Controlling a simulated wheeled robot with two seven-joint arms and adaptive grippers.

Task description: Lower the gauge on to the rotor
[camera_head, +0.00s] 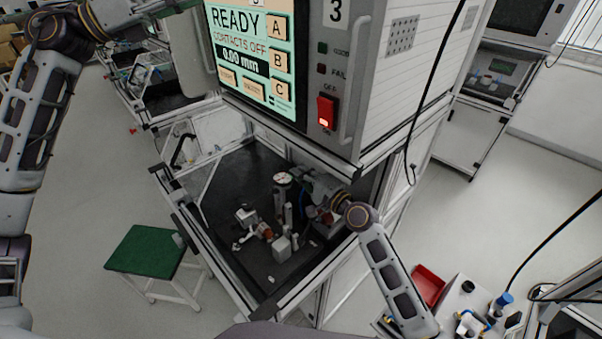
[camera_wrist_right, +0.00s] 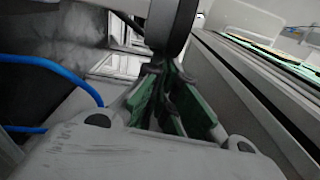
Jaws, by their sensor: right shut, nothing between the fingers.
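The gauge (camera_head: 283,178), with a round white dial, stands upright above the dark fixture deck in the head view. In the right wrist view, a dark round body, probably the back of the gauge (camera_wrist_right: 172,28), is just beyond my fingertips. My right gripper (camera_head: 302,184) is beside the gauge, on its right; its green-padded fingers (camera_wrist_right: 165,75) are shut with nothing between them. Whether they touch the gauge I cannot tell. A copper-coloured part (camera_head: 266,232), perhaps the rotor, sits low on the fixture, partly hidden. My left gripper (camera_head: 158,8) is at the top edge, its fingers unclear.
The tester screen (camera_head: 250,55) reads READY, CONTACTS OFF, 0.00 mm. Its cabinet overhangs the black deck (camera_head: 235,175), framed by metal rails. A green stool (camera_head: 145,250) stands at left, a red tray (camera_head: 428,285) at lower right. A blue cable (camera_wrist_right: 60,70) runs beside my right gripper.

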